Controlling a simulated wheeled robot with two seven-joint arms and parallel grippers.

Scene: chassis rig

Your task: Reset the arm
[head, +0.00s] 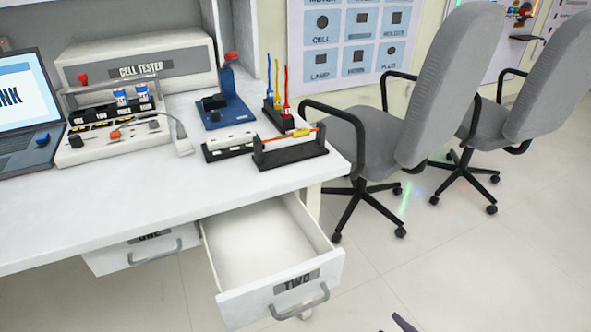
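A small dark tip (404,323) pokes up at the bottom edge of the head view, right of the open drawer, over the floor. It looks like the end of my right gripper. Too little of it shows to tell whether it is open or shut. It is apart from the drawer and the table. My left arm and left gripper are not in view.
Drawer TWO (294,284) is pulled out and empty; drawer ONE (146,249) is nearly shut. The white table (95,205) holds a laptop (24,105), a cell tester (140,68), a blue stand (226,105) and black racks (290,148). Grey chairs (445,85) stand right.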

